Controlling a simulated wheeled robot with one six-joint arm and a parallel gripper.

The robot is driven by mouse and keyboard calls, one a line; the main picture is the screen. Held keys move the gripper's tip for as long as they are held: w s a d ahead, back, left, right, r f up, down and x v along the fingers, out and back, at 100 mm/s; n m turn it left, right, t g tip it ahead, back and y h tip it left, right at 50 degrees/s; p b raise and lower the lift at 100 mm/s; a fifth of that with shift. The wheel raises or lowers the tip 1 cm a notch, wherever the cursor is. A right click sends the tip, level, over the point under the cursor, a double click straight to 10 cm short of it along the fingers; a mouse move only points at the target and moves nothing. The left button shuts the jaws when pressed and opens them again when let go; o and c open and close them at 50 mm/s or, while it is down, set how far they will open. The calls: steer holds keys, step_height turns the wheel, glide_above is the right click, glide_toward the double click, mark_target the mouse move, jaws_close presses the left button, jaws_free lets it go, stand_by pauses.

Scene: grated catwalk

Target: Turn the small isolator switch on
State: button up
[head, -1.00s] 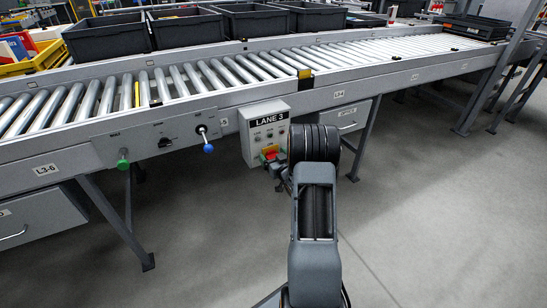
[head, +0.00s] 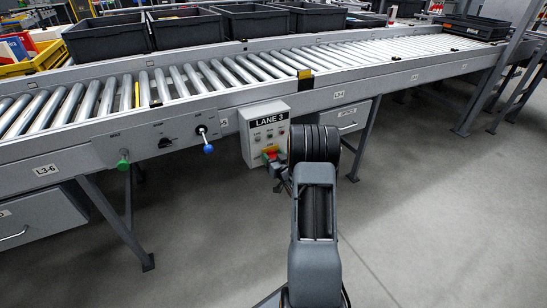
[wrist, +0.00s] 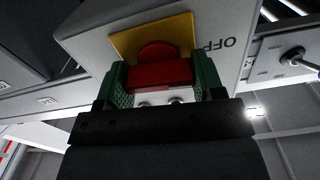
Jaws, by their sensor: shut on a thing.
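The isolator switch has a red handle (wrist: 158,73) on a yellow plate (wrist: 178,30), low on the front of a grey box marked LANE 3 (head: 256,147). Upside-down OFF lettering (wrist: 228,43) shows beside the plate in the wrist view. My gripper (wrist: 162,84) is shut on the red handle, with a green pad on each side of it. In the head view my gripper (head: 273,159) is at the lower part of the box, partly hidden by my arm. The handle's exact turn angle is hard to tell.
A drawer unit (head: 348,118) is at the right. The floor (head: 430,210) in front is clear.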

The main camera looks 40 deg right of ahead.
steer(key=m, duration=0.4)
steer(key=shift+p, duration=0.3)
steer(key=m+p, duration=0.1)
steer(key=m, duration=0.4)
steer(key=shift+d, duration=0.15)
steer(key=m+p, duration=0.1)
steer(key=m, duration=0.3)
steer(key=shift+f+m+p, duration=0.15)
steer(key=shift+m+p, duration=0.35)
steer(key=shift+m, duration=1.6)
steer(key=o, duration=0.9)
steer(key=s+p, duration=0.1)
steer(key=s, duration=0.3)
steer(key=s+a+p, duration=0.1)
steer(key=s, duration=0.4)
steer(key=s+p, duration=0.1)
steer(key=s, duration=0.3)
steer(key=shift+s+a, duration=0.35)
steer(key=shift+a, duration=0.05)
